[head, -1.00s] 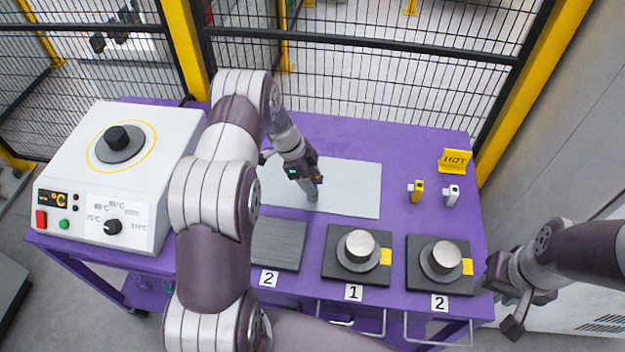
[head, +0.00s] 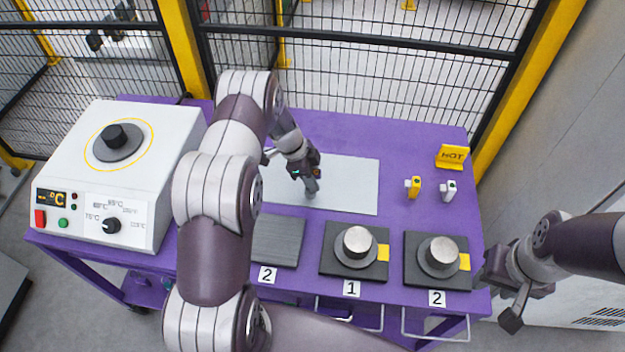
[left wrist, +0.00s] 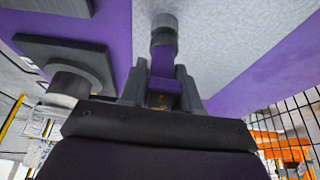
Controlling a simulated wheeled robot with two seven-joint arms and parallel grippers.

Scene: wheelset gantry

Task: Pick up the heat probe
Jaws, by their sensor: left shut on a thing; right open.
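My left gripper (head: 311,182) is over the pale grey mat (head: 350,187), shut on a grey, round-ended piece (head: 312,188). Two small upright tools, one yellow (head: 415,187) and one white (head: 450,191), stand apart right of the mat. My right gripper (head: 513,300) is open and empty beyond the table's right front corner.
A white heater box (head: 170,150) with a dial stands at the left. A bare dark pad (head: 278,240) and two pads with metal cylinders (head: 358,245) (head: 440,255) line the front. A yellow HOT sign (head: 452,157) stands at the back right. Mesh fencing runs behind the purple table.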

